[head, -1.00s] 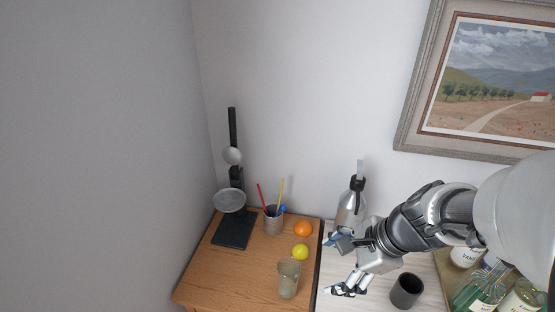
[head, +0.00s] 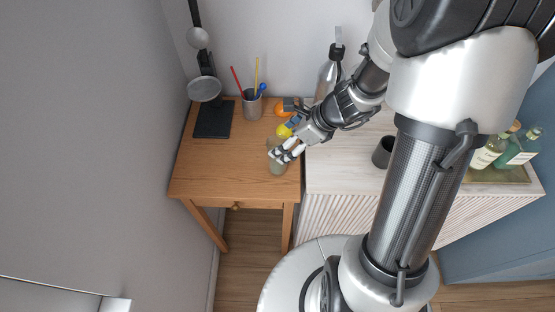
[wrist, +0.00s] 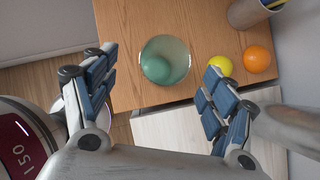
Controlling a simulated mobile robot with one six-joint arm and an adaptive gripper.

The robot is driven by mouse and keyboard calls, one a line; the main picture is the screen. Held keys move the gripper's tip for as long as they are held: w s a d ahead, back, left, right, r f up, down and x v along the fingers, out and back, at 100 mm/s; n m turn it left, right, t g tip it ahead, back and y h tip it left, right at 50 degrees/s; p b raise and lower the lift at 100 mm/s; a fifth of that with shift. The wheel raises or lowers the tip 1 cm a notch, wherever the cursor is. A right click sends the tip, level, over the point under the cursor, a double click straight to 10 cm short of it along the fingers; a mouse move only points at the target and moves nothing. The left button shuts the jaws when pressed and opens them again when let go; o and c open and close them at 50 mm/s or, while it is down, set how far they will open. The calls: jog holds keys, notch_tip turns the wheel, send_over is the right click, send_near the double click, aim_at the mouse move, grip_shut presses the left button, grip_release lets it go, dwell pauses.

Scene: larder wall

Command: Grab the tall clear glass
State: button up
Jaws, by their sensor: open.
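The tall clear glass (head: 278,168) stands upright near the front right of the wooden table, partly hidden by my gripper in the head view. In the wrist view the glass (wrist: 166,60) is seen from above as a round, green-tinted rim with a teal patch inside. My gripper (head: 285,150) is at the glass in the head view. In the wrist view my gripper (wrist: 158,77) is open, with one finger to each side of the glass and a gap to it. Nothing is held.
A yellow lemon (wrist: 220,66) and an orange (wrist: 257,60) lie close to the right finger. A pen cup (head: 252,104) and a black scale-like stand (head: 213,120) are behind on the wooden table (head: 215,175). A dark cup (head: 382,153) and a bottle (head: 325,78) stand on the white cabinet.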

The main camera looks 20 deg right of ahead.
aim_at(277, 144)
jog(key=b+x, duration=0.1)
jog(key=x, duration=0.1)
jog(key=b+x, duration=0.1)
jog(key=x, duration=0.2)
jog(key=shift+w+f, duration=0.15)
jog(key=shift+w, duration=0.3)
grip_shut()
dwell(0.6)
